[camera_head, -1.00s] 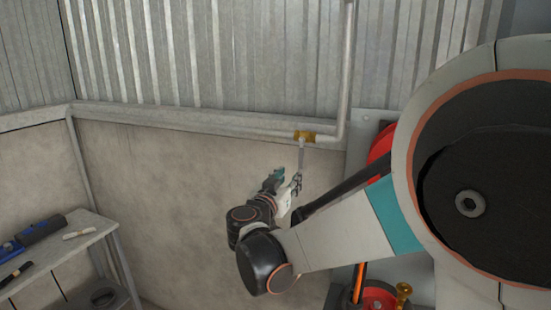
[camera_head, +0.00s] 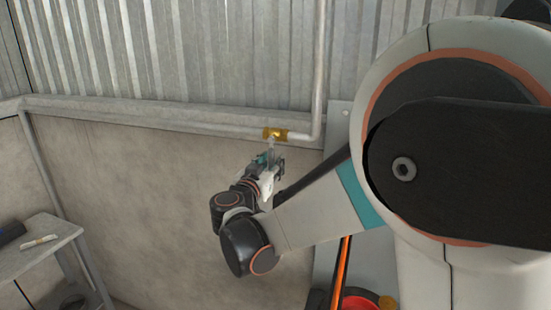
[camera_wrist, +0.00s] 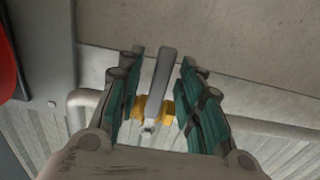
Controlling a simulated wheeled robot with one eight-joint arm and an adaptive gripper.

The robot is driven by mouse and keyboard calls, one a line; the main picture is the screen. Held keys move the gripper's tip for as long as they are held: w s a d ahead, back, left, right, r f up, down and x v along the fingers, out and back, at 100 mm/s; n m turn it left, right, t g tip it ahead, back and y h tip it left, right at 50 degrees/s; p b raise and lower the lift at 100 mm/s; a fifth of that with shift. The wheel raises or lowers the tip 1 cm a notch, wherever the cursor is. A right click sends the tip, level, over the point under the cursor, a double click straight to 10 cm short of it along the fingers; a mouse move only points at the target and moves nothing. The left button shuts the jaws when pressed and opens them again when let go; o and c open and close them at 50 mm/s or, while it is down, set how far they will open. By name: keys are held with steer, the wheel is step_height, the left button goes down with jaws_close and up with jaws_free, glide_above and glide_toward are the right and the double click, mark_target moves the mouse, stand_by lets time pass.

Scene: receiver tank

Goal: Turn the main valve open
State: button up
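The main valve has a brass body (camera_head: 275,133) set in the pipe on the wall, near the corner where the pipe turns up. In the wrist view the brass body (camera_wrist: 152,108) shows behind a grey lever handle (camera_wrist: 162,75). My gripper (camera_head: 267,160) is just below the valve in the head view. In the wrist view my gripper (camera_wrist: 160,75) is open, with one teal-padded finger on each side of the lever. The lever lies between the fingers with a gap on both sides, so I see no contact. In the head view the gripper hides most of the lever.
A grey pipe (camera_head: 320,70) runs up the corrugated wall from the valve. A shelf (camera_head: 40,245) with a small light-coloured item stands at the left. A red round object (camera_head: 360,302) and an orange bar (camera_head: 342,265) are below my arm. The wall left of my gripper is clear.

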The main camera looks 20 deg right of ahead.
steer(key=shift+w+d, duration=0.1)
steer(key=shift+w, duration=0.05)
steer(key=shift+r, duration=0.1)
steer(key=shift+c, duration=0.5)
jaws_close()
